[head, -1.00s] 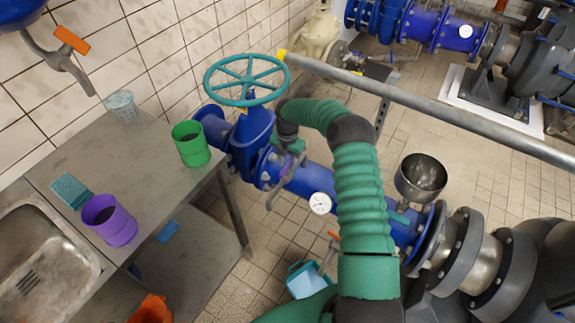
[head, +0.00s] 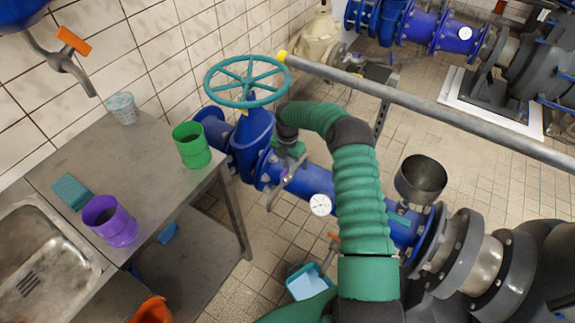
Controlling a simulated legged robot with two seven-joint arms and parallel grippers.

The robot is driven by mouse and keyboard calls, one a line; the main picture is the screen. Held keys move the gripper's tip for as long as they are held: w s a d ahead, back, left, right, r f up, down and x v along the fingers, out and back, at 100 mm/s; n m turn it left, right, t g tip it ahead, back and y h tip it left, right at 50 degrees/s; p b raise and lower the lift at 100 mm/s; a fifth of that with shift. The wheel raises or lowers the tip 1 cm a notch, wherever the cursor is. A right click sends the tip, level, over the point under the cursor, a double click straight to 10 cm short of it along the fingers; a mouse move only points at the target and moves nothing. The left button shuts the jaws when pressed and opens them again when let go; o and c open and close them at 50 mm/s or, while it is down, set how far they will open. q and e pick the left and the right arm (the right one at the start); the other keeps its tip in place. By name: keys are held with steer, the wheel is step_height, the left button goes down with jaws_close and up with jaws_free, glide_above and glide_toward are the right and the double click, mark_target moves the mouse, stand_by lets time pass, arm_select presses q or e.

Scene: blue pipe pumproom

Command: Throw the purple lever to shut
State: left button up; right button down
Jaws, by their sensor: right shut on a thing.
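The small lever (head: 287,178), with a faint purple tint, is on a grey fitting at the near side of the blue pipe, below the teal handwheel. Most of it is hidden by my gripper, so its exact angle is hard to tell. My right gripper (head: 289,167) reaches down over the pipe from the bent green arm and is shut on the lever. My left gripper is not in view.
A teal handwheel (head: 247,81) stands just behind my right wrist. A grey rail (head: 430,106) crosses behind the arm. A table (head: 150,165) with a green cup (head: 192,146) and purple cup (head: 110,221) is at left. A steel funnel (head: 421,180) stands right.

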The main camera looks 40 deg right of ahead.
steer(key=shift+m, duration=0.3)
steer(key=m+p, duration=0.1)
steer(key=m, duration=0.2)
steer(key=shift+w+r+m, duration=0.1)
steer(key=shift+r+m, duration=0.05)
steer(key=shift+m, duration=0.15)
steer(key=m+p, duration=0.1)
steer(key=m, duration=0.9)
steer(key=shift+w+m, duration=0.1)
steer(key=shift+m, duration=1.8)
steer(key=c, duration=1.6)
jaws_free()
steer(key=shift+o, duration=0.6)
